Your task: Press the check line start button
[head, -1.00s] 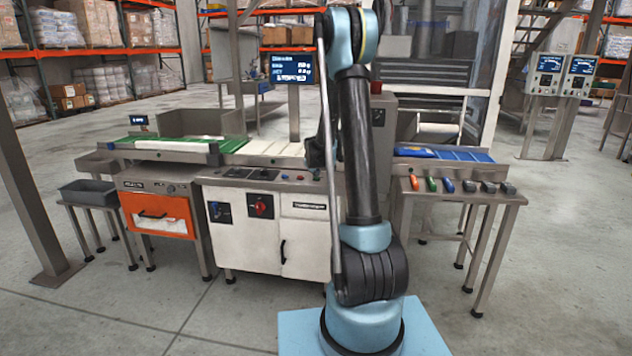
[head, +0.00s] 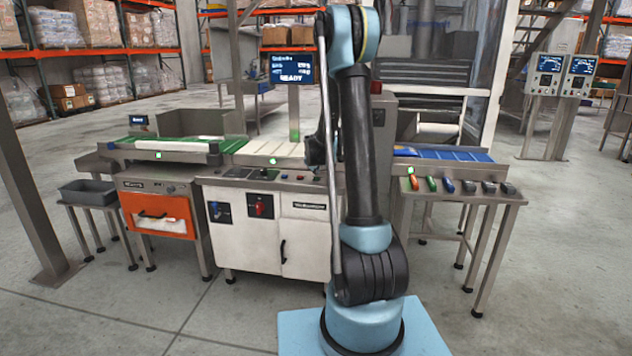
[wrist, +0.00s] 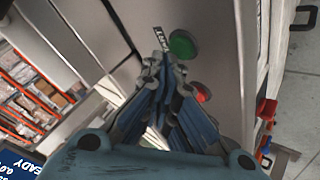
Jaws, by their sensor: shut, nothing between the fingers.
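The round green button (wrist: 183,44) is on a grey metal panel in the wrist view, beside a small label of which the letters "RT" show. A red button (wrist: 201,92) is below it. My gripper (wrist: 160,66) is shut and empty, its fingertips just left of and below the green button in the picture. I cannot tell whether they touch the panel. In the head view my gripper is mostly hidden by my arm, above the control cabinet (head: 262,240). The screen (head: 291,70) on the pole reads "READY".
The conveyor with green belt sections (head: 182,143) runs behind the cabinet. Small green lights glow along its front. An orange-fronted unit (head: 158,212) stands left, and a side table (head: 470,196) with several coloured objects stands right. The floor in front is clear.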

